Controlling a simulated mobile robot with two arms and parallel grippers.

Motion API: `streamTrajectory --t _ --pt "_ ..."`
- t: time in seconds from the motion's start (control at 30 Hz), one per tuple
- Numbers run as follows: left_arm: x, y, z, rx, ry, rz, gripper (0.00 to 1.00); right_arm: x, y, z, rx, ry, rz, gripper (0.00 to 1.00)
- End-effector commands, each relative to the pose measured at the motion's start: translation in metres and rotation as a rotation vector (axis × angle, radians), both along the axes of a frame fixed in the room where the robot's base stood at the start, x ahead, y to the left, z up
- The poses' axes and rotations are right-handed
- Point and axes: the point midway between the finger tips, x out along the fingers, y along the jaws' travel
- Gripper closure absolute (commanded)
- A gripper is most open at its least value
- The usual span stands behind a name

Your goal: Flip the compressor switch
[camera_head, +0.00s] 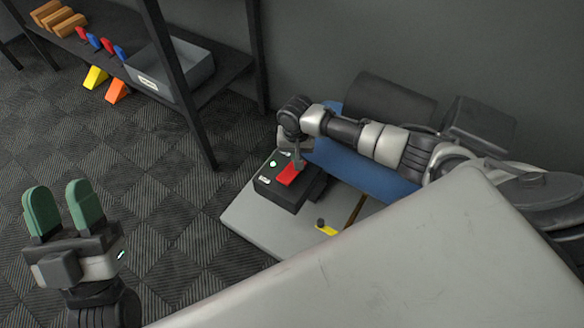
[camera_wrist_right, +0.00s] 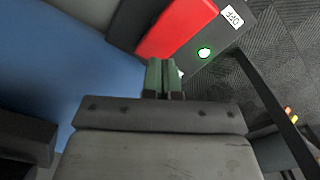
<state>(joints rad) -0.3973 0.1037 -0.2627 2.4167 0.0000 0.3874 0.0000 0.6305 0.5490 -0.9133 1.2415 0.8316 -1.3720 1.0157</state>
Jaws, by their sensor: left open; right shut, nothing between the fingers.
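The compressor switch is a red rocker (camera_head: 291,173) on a black box (camera_head: 283,195), with a lit green lamp (camera_head: 273,164) and small white labels. In the right wrist view the red rocker (camera_wrist_right: 177,25) lies just beyond my fingertips, beside the green lamp (camera_wrist_right: 204,52) and a label reading OFF (camera_wrist_right: 231,15). My right gripper (camera_head: 299,163) points down at the rocker, shut and empty; its green fingers (camera_wrist_right: 164,75) are together at the rocker's near edge. I cannot tell whether they touch it. My left gripper (camera_head: 61,209) is open and empty, at the lower left, far from the switch.
A blue tank (camera_head: 365,172) lies behind the box on a grey platform (camera_head: 248,220). A dark shelf (camera_head: 225,72) at upper left holds a grey bin (camera_head: 190,72) and several small coloured things. A large pale surface (camera_head: 400,265) fills the lower right.

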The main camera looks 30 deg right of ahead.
Motion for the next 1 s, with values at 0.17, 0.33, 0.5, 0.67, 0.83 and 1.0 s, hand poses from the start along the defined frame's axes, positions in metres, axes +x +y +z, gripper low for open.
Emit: streamTrajectory --t 0.17,0.33,0.5,0.67,0.83,1.0 --pt "0.011 -0.001 -0.008 0.033 0.11 0.006 0.57 0.0 0.0 0.005 0.0 0.0 0.0 1.0" --pt "0.019 -0.001 -0.018 0.064 0.217 0.012 0.57 0.0 0.0 0.008 -0.001 0.0 0.0 1.0" --pt "0.027 -0.001 -0.03 0.095 0.324 0.018 0.57 0.0 0.0 0.012 -0.001 0.0 0.0 1.0" --pt "0.032 0.0 -0.041 0.123 0.427 0.024 0.57 0.0 0.0 0.016 -0.001 0.0 0.0 1.0" --pt "0.036 0.001 -0.055 0.153 0.537 0.03 0.57 0.0 0.0 0.019 -0.001 0.0 0.0 1.0" --pt "0.038 0.003 -0.068 0.182 0.645 0.035 0.57 0.0 0.0 0.023 0.0 0.0 0.0 1.0"
